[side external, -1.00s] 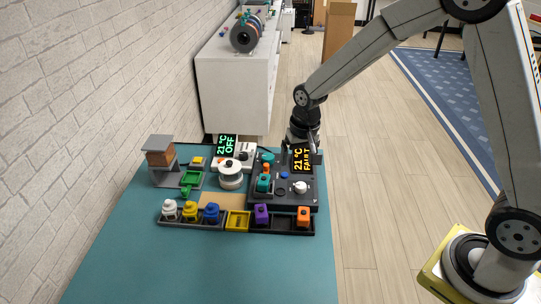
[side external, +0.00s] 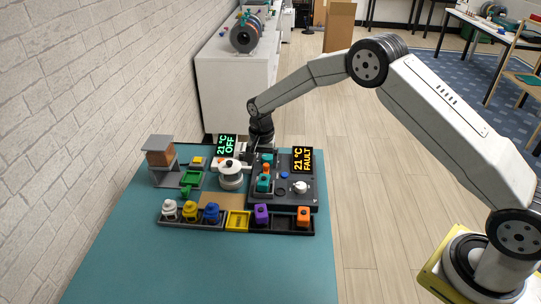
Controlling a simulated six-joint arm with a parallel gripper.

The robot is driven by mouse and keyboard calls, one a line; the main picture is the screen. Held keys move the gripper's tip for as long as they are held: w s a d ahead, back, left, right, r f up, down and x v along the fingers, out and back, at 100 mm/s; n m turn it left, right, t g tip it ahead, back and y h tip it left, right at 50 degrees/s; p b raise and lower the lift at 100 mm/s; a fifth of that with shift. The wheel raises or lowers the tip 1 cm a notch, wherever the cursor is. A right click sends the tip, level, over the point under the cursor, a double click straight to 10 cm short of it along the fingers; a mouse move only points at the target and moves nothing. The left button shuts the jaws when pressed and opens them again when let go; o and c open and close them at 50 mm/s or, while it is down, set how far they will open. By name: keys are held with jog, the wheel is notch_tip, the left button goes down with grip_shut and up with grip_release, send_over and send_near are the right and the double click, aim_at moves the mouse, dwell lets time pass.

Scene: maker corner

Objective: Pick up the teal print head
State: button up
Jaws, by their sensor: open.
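The teal print head (side external: 263,184) sits upright in the left part of the dark machine (side external: 300,202). A second, smaller teal part (side external: 267,158) shows behind it, with a small orange part (side external: 266,168) between; I cannot tell what these are. My gripper (side external: 260,152) points down over the back left of the dark machine, behind the teal print head and apart from it. Its jaws are open, and I see nothing held between them.
A dark rack (side external: 180,222) in front holds white, yellow, blue, purple and orange heads. A white spool (side external: 231,176) stands left of the machine. Two screens, OFF (side external: 227,145) and FAULT (side external: 302,159), stand behind. The teal table (side external: 200,270) is clear in front.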

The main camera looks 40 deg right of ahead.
aim_at(264, 178)
jog(key=shift+f, duration=1.3)
jog(key=shift+s+f, duration=0.15)
jog(key=shift+f, duration=2.4)
grip_shut()
